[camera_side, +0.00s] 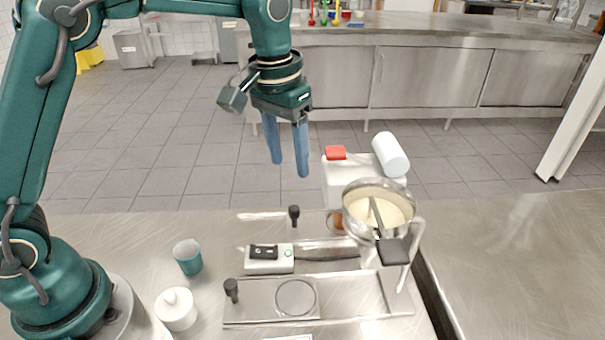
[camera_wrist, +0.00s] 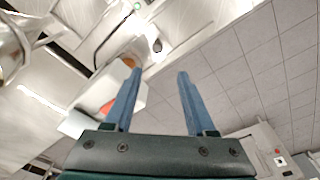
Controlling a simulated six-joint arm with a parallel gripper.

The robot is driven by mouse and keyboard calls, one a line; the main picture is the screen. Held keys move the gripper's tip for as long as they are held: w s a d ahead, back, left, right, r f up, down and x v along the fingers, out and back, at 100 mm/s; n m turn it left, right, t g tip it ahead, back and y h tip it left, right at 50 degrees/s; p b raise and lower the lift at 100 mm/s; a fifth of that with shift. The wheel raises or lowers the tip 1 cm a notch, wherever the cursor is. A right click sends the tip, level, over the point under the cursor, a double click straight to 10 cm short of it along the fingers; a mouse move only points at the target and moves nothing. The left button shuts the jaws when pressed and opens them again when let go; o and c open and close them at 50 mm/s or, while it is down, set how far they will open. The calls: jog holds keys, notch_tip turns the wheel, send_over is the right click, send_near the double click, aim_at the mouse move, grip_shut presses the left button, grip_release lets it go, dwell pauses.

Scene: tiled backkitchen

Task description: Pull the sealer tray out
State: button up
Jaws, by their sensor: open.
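The sealer tray (camera_side: 258,295) appears as a flat metal plate with a round ring at the table's front. A black knob (camera_side: 231,288) stands at its left end. A second black knob (camera_side: 294,214) stands farther back on the table. My gripper (camera_side: 289,167) is open and empty, its blue fingers pointing down in the air behind the table's far edge, well above and apart from the tray. In the wrist view my gripper (camera_wrist: 157,76) has a clear gap between its fingers. I cannot make out the tray there.
A metal pot (camera_side: 352,205) with pale contents stands right of centre, near a white box (camera_side: 340,183) with a red top. A white device with a black switch (camera_side: 264,252), a teal cup (camera_side: 188,258) and a white lidded jar (camera_side: 176,310) occupy the table's middle and left.

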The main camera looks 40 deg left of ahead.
jog(key=g, duration=0.1)
send_over(294, 208)
notch_tip(294, 208, down, 5)
jog(key=shift+f, duration=2.55)
grip_shut()
jog(key=shift+a+r, duration=0.1)
